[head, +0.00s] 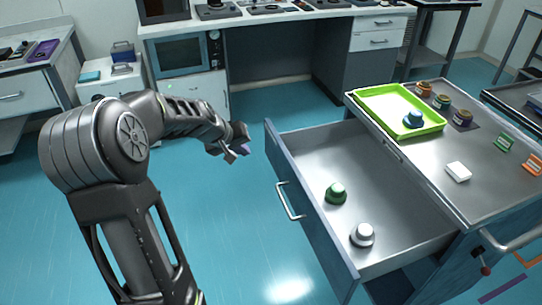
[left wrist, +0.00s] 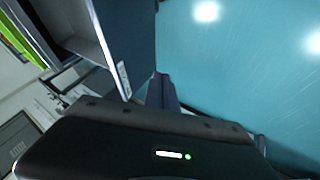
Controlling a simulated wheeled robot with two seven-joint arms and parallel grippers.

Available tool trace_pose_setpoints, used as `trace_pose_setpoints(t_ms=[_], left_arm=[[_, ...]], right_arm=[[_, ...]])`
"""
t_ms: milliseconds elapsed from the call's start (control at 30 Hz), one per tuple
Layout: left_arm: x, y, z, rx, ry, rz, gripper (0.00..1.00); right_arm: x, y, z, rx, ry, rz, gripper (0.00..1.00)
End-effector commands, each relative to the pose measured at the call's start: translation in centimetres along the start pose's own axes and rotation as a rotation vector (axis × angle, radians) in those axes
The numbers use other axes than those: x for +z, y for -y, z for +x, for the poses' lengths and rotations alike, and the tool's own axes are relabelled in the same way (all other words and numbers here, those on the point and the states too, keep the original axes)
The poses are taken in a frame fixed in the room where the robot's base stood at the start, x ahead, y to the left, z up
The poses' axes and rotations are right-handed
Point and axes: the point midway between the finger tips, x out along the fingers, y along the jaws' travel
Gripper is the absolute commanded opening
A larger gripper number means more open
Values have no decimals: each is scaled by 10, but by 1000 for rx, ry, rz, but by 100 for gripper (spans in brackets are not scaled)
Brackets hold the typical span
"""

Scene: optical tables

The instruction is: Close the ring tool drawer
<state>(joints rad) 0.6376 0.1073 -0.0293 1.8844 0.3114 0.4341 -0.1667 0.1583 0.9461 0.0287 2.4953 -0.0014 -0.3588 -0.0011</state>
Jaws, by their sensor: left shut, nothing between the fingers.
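The drawer (head: 310,218) is pulled far out of the metal cart on the right, with a blue-grey front and a silver bar handle (head: 288,203). Inside it stand a green-topped piece (head: 336,193) and a white-and-grey piece (head: 362,235). My left gripper (head: 240,148) is shut and empty, just left of the far end of the drawer front and apart from it. My right gripper is not in view.
A bench (head: 275,22) with cabinets stands at the back. The teal floor left of the drawer is clear.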

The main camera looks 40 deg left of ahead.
Motion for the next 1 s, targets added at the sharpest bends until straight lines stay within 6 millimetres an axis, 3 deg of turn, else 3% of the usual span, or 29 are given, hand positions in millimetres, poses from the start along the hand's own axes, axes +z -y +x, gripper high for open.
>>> trace_pose_setpoints(t_ms=[167, 367, 800, 1000], left_arm=[[0, 0, 2, 0, 1, 0, 0], [1, 0, 18, -1, 2, -1, 0], [1, 0, 101, 0, 3, -1, 0], [0, -27, 113, 1, 1, 2, 0]], right_arm=[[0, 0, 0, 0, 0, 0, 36], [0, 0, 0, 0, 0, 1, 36], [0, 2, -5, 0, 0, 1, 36], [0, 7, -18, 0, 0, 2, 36]])
